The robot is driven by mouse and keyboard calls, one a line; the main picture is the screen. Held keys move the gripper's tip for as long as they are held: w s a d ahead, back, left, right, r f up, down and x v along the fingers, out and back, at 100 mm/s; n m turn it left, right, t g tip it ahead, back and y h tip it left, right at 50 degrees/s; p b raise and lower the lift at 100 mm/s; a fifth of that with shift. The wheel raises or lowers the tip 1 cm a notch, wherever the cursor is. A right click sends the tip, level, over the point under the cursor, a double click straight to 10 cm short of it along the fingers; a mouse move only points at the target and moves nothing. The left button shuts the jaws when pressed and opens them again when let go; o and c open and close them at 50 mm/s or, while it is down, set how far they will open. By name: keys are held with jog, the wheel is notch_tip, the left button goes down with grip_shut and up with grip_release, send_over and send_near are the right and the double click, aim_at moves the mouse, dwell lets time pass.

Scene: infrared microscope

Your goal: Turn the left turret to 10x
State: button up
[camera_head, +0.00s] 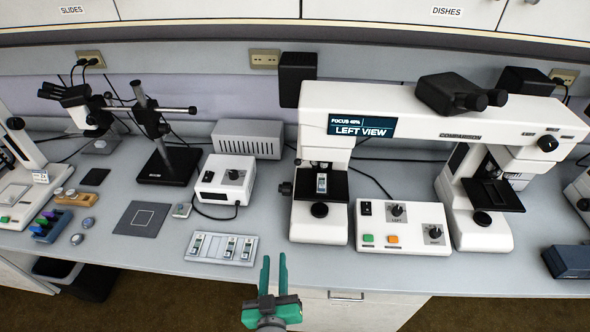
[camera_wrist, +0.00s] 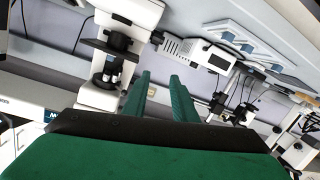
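The white comparison microscope has a display reading "LEFT VIEW" and "FOCUS 40%" (camera_head: 362,126). The left turret (camera_head: 321,164) sits under its left head, above the black left stage (camera_head: 336,187) with a slide (camera_head: 322,184) on it. The turret is small and mostly shaded here. In the wrist view, which looks upside down, the dark turret with its objectives (camera_wrist: 112,70) shows at left; its magnification marks cannot be read. My green gripper (camera_head: 274,256) is open and empty, in front of the bench edge, left of and apart from the left stand. Its fingers (camera_wrist: 160,82) point toward the bench.
A control box with knobs and buttons (camera_head: 403,226) stands right of the left stand. A slide tray (camera_head: 221,248) lies left of it, with a white power box (camera_head: 226,180) behind. The right stage (camera_head: 487,195) is farther right. Bare bench shows between tray and left stand.

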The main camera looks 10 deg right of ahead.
jog(key=w+d+r+m+h, duration=0.45)
jog(key=w+r, duration=0.65)
jog(key=r, duration=0.3)
jog(key=x, duration=1)
jog(key=shift+d+f+h, duration=0.2)
jog(key=shift+d+h, duration=0.2)
jog(key=shift+h, duration=0.05)
jog(key=shift+n, duration=0.25)
jog(key=shift+w, duration=0.1)
jog(key=c, duration=0.4)
grip_shut()
